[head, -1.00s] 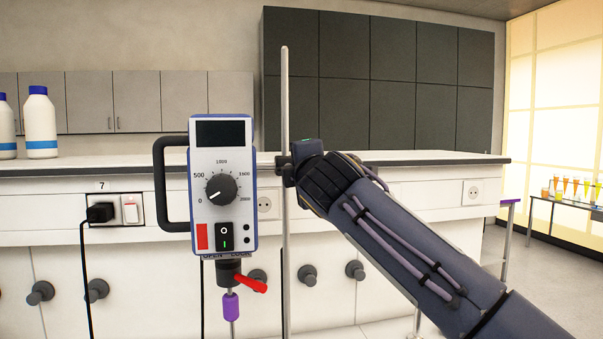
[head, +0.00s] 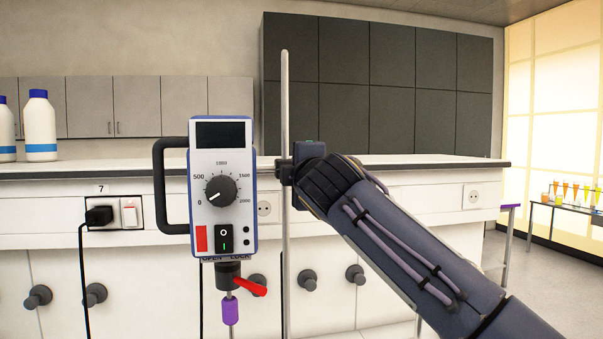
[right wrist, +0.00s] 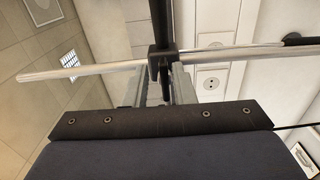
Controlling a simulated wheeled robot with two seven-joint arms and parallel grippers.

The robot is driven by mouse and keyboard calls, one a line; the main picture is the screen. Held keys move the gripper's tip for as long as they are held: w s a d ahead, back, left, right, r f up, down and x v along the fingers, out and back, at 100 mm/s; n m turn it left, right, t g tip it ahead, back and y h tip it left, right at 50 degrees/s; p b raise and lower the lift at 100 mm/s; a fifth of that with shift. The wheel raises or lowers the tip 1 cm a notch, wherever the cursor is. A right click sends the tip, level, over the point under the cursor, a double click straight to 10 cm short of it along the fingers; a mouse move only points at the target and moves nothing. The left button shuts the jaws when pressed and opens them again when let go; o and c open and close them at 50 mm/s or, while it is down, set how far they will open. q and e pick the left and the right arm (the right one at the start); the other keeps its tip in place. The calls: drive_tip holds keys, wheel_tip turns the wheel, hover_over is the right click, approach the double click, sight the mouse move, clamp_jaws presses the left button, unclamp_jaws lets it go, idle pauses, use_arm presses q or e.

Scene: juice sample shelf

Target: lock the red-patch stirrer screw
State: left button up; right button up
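The stirrer (head: 222,190) with a red patch (head: 201,239) on its front hangs upright beside a vertical metal rod (head: 285,110). A black clamp (head: 284,172) sits on the rod at mid-height; it also shows in the right wrist view (right wrist: 163,58). My right gripper (head: 297,172) reaches the clamp from the right. In the right wrist view its grey fingers (right wrist: 166,86) lie on both sides of a dark screw part behind the clamp and appear closed on it. The screw is mostly hidden. My left gripper is in neither view.
A red lever (head: 250,286) sits under the stirrer below OPEN and LOCK lettering. A black plug (head: 99,215) with a hanging cord is in the bench front. White bottles (head: 40,125) stand on the bench (head: 410,168) at left. Floor is free at right.

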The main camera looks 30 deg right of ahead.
drive_tip(key=shift+o, duration=0.9)
drive_tip(key=shift+w+a+f, duration=0.1)
drive_tip(key=shift+w+a, duration=0.05)
drive_tip(key=shift+a, duration=0.2)
drive_tip(key=b+v, duration=0.2)
drive_tip(key=v, duration=0.6)
drive_tip(key=shift+d, duration=0.2)
